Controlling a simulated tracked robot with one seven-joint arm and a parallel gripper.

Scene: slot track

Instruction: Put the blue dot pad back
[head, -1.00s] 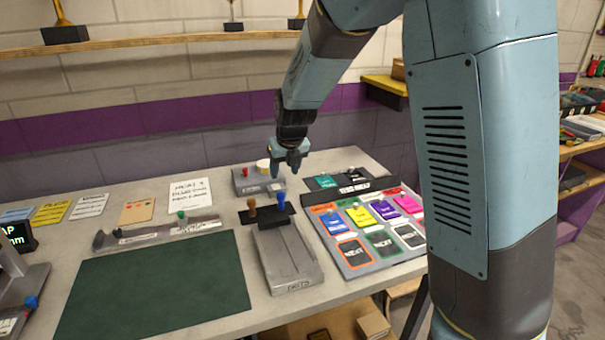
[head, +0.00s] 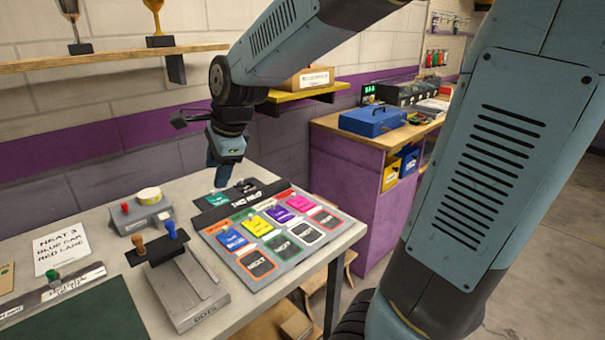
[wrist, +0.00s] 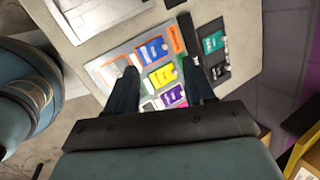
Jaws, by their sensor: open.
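The board (head: 238,265) at the table's right carries a row of coloured pads. The blue pad (head: 231,239) is at its left end, and it also shows in the wrist view (wrist: 152,50). Yellow (head: 257,224), purple (head: 280,214) and pink (head: 300,204) pads follow to its right. I cannot read which pad bears a dot. My gripper (head: 218,184) is open and empty, pointing down above the back left of the board. In the wrist view its fingers (wrist: 162,88) stand apart with the pads seen between them.
A black panel with a teal card (head: 216,198) lies behind the board. Left of the board is a grey tray (head: 205,290) with orange and blue handled stamps (head: 171,229) at its back. A grey box (head: 141,216) stands behind them. A purple cabinet (head: 350,180) is beyond.

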